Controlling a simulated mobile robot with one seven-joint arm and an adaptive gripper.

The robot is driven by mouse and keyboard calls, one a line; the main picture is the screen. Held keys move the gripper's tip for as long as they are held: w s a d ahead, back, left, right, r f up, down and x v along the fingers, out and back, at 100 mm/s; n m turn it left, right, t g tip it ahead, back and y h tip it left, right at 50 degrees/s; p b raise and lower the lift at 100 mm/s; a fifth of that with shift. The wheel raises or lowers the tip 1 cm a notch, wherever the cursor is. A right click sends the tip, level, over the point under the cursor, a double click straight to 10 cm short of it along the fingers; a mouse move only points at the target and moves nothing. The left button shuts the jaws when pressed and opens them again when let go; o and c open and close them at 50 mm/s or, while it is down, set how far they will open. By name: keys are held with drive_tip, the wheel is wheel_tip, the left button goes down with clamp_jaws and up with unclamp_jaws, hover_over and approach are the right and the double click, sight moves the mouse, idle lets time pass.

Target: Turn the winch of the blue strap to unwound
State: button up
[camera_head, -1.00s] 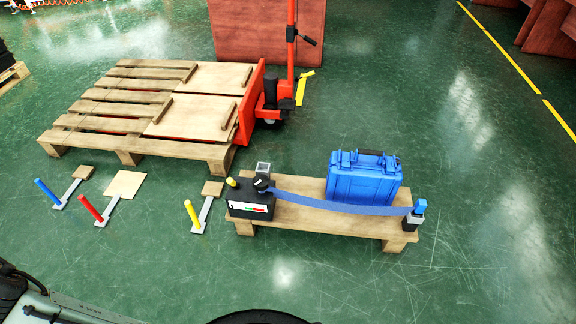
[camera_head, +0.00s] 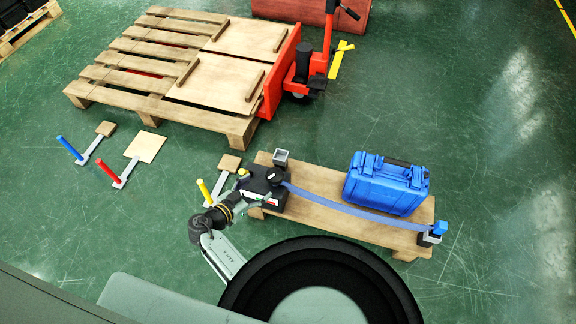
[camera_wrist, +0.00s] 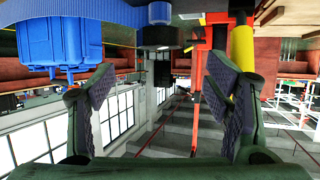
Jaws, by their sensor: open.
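The blue strap (camera_head: 350,209) runs along a low wooden pallet, passing in front of a blue case (camera_head: 386,184), to a blue-topped end post (camera_head: 438,230). At its left end is the black winch box (camera_head: 255,185), with a dark round winch knob (camera_head: 274,179), a yellow button (camera_head: 243,172) and a small red-and-green label. My gripper (camera_head: 244,198) is beside the box's left front and partly overlaps it. In the wrist view my gripper (camera_wrist: 163,88) is open and empty. The strap (camera_wrist: 147,13) and dark knob (camera_wrist: 160,37) appear beyond the fingers, near the top.
A large pallet (camera_head: 125,101) and a red pallet jack (camera_head: 303,74) are behind. Floor to the right is clear.

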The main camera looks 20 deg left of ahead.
sight(273, 177)
drive_tip(key=p+x, duration=0.1)
drive_tip(key=x, duration=0.9)
drive_tip(key=shift+w+d+f, duration=0.1)
drive_tip(key=shift+w+d, duration=0.05)
drive_tip(key=shift+w, duration=0.1)
drive_tip(key=shift+c, duration=0.2)
drive_tip(key=c, duration=1.1)
